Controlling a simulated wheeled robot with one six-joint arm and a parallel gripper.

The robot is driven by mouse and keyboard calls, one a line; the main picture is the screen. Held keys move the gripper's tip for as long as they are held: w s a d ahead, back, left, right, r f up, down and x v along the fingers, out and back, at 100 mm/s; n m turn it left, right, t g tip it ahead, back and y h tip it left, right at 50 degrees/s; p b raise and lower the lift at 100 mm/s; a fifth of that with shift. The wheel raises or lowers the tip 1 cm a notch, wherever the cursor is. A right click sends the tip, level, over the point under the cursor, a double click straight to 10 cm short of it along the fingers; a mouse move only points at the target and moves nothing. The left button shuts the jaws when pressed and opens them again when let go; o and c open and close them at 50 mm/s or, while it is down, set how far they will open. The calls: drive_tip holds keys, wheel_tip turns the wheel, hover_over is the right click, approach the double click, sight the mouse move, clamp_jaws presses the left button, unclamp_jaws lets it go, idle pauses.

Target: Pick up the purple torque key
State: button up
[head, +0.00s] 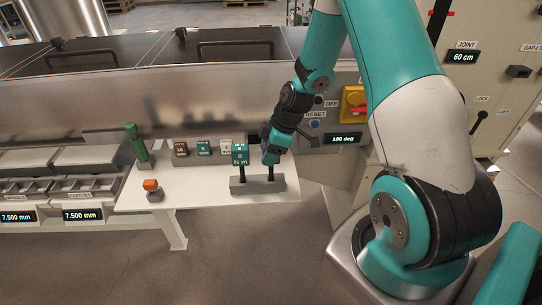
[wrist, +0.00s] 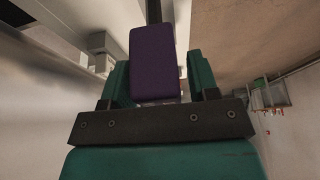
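The purple torque key (wrist: 153,62) has a block-shaped head, seen close up in the wrist view, with a dark shaft beyond it. My gripper (wrist: 160,80) is open, with one teal finger on each side of the purple head. A narrow gap shows at the right finger; the left finger looks very close to the head, and I cannot tell whether it touches. In the head view my gripper (head: 268,150) is above the right part of a grey two-post stand (head: 243,188). Only a sliver of purple shows there, the rest being hidden by my gripper.
A teal key marked Nm (head: 240,155) stands on the stand's left post, close beside my gripper. The white table (head: 215,197) also holds a green upright tool (head: 137,143), an orange-topped piece (head: 151,186) and small labelled blocks (head: 181,148). A control panel with a display (head: 345,139) is behind right.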

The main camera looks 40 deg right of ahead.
drive_tip(key=c, duration=0.8)
drive_tip(key=shift+r, duration=0.1)
wheel_tip(320, 180, up, 20)
drive_tip(key=b, duration=0.1)
drive_tip(key=o, duration=0.3)
clamp_jaws()
